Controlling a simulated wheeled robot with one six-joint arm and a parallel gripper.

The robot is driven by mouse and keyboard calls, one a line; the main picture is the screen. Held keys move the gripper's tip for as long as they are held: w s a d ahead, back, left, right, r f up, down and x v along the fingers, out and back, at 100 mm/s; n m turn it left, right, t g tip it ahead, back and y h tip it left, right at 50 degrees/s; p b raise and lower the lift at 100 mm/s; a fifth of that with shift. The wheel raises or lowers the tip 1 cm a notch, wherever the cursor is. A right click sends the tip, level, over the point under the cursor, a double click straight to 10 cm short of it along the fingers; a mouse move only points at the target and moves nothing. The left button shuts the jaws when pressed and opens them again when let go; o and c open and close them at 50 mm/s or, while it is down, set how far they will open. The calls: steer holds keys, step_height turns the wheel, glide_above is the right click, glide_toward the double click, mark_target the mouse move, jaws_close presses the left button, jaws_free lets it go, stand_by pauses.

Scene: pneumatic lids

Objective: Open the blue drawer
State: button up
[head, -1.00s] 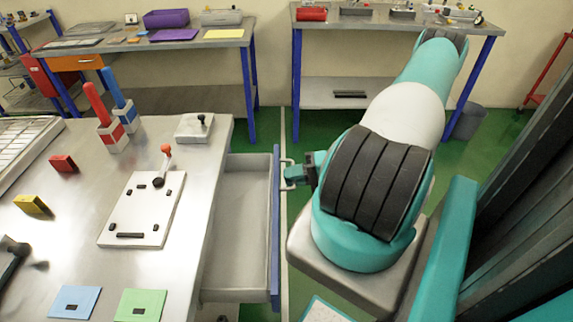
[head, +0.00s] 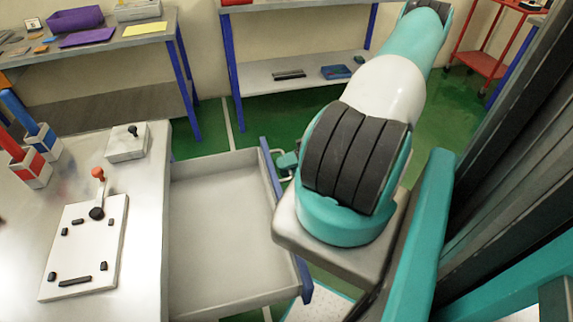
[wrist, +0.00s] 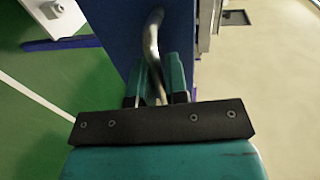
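The blue-fronted drawer (head: 297,270) is pulled well out from the workbench in the head view, and its grey inside (head: 220,215) is empty. Its blue front also shows in the wrist view (wrist: 115,30). A curved metal handle (wrist: 153,45) is fixed to that front. My gripper (wrist: 160,85) has its two teal fingers on either side of the handle, close around it. In the head view my gripper (head: 287,163) is at the drawer front, partly hidden by my arm.
The steel workbench (head: 145,240) stands left of the drawer, with a white plate (head: 75,265) bearing a red-knobbed lever (head: 97,190). Another table (head: 145,38) and a red cart (head: 478,62) stand at the back. Green floor (head: 440,110) is open behind my arm.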

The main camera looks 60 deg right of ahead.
steer(key=o, duration=0.3)
steer(key=b+v, duration=0.2)
steer(key=v, duration=1.5)
steer(key=shift+d, duration=0.2)
steer(key=shift+s, duration=0.1)
steer(key=w+a+r+n+g, duration=0.2)
steer(key=w+a+r+g, duration=0.15)
steer(key=w, duration=0.35)
steer(key=w+a+r+n+g, duration=0.2)
steer(key=w+r+g, duration=0.25)
steer(key=w, duration=0.25)
steer(key=w+a+r+n+g+h, duration=0.1)
steer(key=w+a+r+n+g, duration=0.1)
steer(key=w+a+r, duration=0.3)
steer(key=w+a+r+n+g+h, duration=0.1)
steer(key=w+a+n, duration=0.1)
steer(key=a, duration=0.4)
steer(key=a+r+n+g+h, duration=0.1)
steer(key=a+r+n+h, duration=0.3)
steer(key=a, duration=0.9)
steer(key=s+a+r+n+t+p, duration=0.1)
steer(key=s+a+r+n, duration=0.2)
steer(key=s+a, duration=0.6)
steer(key=a+r, duration=0.1)
steer(key=a, duration=0.2)
steer(key=shift+s+r+n+h, duration=0.35)
steer(key=shift+s+n+h, duration=0.05)
